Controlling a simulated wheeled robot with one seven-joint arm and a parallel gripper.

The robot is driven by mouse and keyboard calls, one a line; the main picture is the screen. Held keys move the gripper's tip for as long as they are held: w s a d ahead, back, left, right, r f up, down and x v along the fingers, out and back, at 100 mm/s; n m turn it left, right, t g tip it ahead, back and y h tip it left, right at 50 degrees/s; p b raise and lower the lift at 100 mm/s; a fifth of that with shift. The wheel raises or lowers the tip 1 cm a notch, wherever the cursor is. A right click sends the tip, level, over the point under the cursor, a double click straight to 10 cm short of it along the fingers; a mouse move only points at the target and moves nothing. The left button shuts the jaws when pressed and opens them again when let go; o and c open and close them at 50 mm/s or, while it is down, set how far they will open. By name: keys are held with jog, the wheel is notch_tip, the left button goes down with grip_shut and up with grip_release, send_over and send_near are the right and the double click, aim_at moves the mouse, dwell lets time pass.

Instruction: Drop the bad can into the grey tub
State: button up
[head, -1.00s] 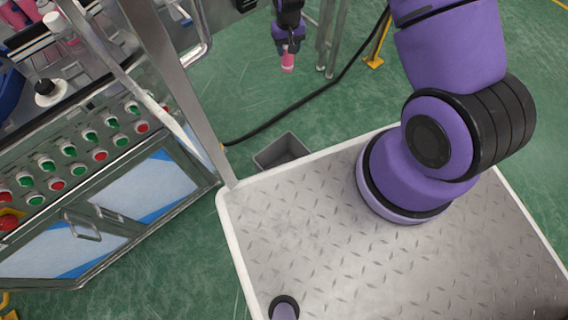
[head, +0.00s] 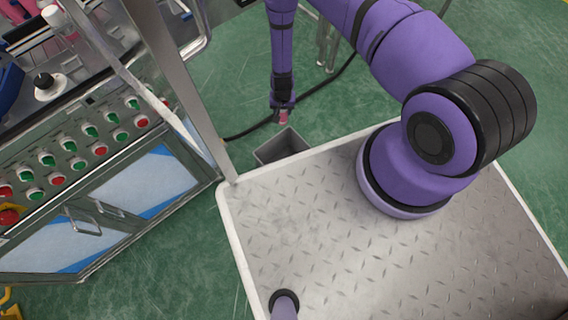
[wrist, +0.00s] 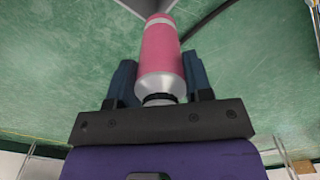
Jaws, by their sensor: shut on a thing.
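The bad can is pink with a silver shoulder and shows large in the wrist view (wrist: 161,55). My gripper (wrist: 160,85) is shut on it near its silver end, with the pink body pointing away from the jaws. In the head view my gripper (head: 283,108) points down with the small pink can (head: 284,118) below it. The grey tub (head: 268,158) stands on the floor just beyond the platform edge. The can appears above the tub's far edge in the head view; its height over the tub is hard to tell. Part of the tub shows at the top of the wrist view.
A machine cabinet (head: 100,210) with green and red buttons stands at the left. A metal post (head: 185,90) rises near the tub. A black cable (head: 240,135) lies on the green floor. My own platform fills the lower right.

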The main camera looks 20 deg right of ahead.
jog(key=s+f, duration=0.3)
jog(key=f, duration=0.5)
jog(key=s+f+m, duration=0.1)
jog(key=s+f, duration=0.3)
jog(key=f, duration=0.4)
jog(key=shift+a+f+m, duration=0.15)
jog(key=shift+f+m, duration=0.15)
jog(key=shift+f, duration=0.05)
jog(key=shift+s, duration=0.1)
jog(key=o, duration=1.2)
jog(key=shift+r, duration=0.1)
notch_tip(320, 180, up, 11)
jog(key=shift+f, duration=0.15)
